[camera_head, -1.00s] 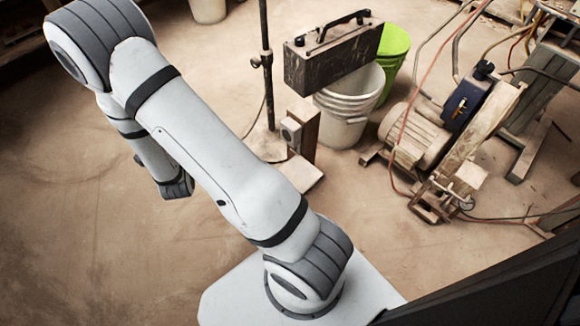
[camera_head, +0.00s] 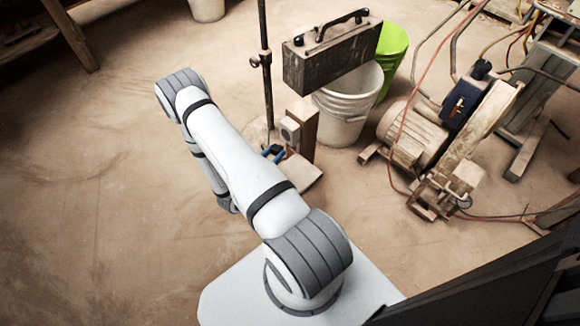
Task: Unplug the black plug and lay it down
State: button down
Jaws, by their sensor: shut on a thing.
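My gripper (camera_head: 273,153) shows only as small blue and dark fingers past my white arm. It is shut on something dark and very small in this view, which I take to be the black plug. The round grey socket (camera_head: 290,130) sits on the left face of a short wooden post (camera_head: 304,125). My gripper is just below and left of the socket in the picture. Whether the plug still touches the socket cannot be told.
The post stands on a flat base board (camera_head: 305,178). Behind it are a thin black stand (camera_head: 266,85), a dark case (camera_head: 330,52), a white bucket (camera_head: 345,110) and a green bucket (camera_head: 393,50). A motor machine (camera_head: 415,140) stands right. The floor at left is clear.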

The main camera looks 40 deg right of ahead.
aim_at(290, 175)
jog(key=s+f+m+g, duration=0.1)
jog(key=s, duration=0.1)
jog(key=s+d+f+m+g, duration=0.1)
jog(key=s+d+f+m, duration=0.1)
jog(key=s+m, duration=0.1)
jog(key=shift+s+d+f+g+h, duration=0.25)
jog(key=shift+s+f+g+h, duration=0.05)
jog(key=shift+f+g, duration=0.1)
jog(key=shift+f+b, duration=1.8)
jog(key=shift+f, duration=0.7)
jog(key=c, duration=0.9)
grip_release()
jog(key=shift+o, duration=0.2)
jog(key=shift+a+r, duration=0.1)
jog(key=shift+r, duration=0.1)
jog(key=a+r+p, duration=0.5)
jog(key=a+r, duration=0.1)
jog(key=a, duration=0.1)
jog(key=shift+s+a+r, duration=0.35)
jog(key=shift+a, duration=0.05)
